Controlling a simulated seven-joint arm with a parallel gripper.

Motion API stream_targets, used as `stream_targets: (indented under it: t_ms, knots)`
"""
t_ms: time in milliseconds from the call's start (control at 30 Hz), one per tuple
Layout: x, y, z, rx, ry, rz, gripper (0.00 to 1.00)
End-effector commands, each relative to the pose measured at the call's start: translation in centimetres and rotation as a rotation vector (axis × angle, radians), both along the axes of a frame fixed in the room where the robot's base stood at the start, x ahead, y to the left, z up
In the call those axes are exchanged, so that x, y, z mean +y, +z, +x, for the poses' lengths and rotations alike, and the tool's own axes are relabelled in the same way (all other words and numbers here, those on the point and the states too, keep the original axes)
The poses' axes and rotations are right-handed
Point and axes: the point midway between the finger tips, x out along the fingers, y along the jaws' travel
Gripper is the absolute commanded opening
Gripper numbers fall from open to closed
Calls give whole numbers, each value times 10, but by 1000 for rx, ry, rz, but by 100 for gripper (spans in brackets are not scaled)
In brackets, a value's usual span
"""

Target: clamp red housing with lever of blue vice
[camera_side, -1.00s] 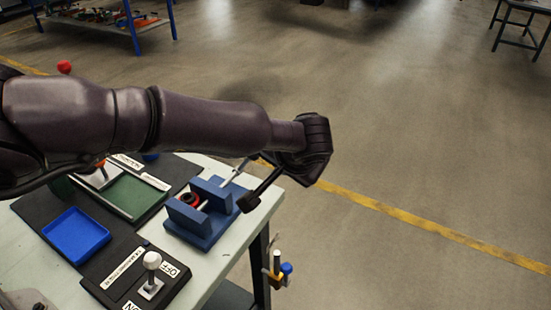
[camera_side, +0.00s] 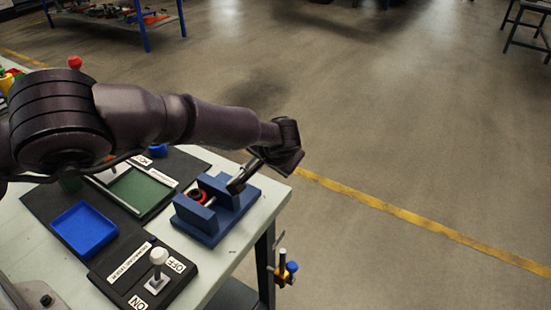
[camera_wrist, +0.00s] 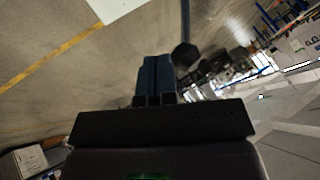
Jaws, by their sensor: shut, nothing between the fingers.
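The blue vice (camera_side: 207,230) stands at the right end of the table in the side view. The red housing (camera_side: 197,195), ring-shaped with a dark centre, sits between its blocks. A thin rod with a dark round knob (camera_wrist: 184,56), seemingly the vice lever, shows just right of the fingertips.
A blue tray (camera_side: 82,230), a green-floored fixture (camera_side: 143,190) and a switch panel with a white-knobbed lever (camera_side: 158,258) lie left of the vice. The table edge is close on the vice's right, with open floor beyond.

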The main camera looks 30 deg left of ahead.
Motion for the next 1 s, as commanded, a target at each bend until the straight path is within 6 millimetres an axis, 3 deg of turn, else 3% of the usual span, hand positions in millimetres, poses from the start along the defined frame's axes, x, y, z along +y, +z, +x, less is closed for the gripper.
stream_targets:
  t_ms: [667,767,967,1000]
  knots:
    - [14,5,2,-2,8,-32,0]
    - [6,4,1,-2,5,-32,0]
    - [-35,-3,-5,-1,-6,-40,0]
    - [-38,10,-11,-4,-4,-44,0]
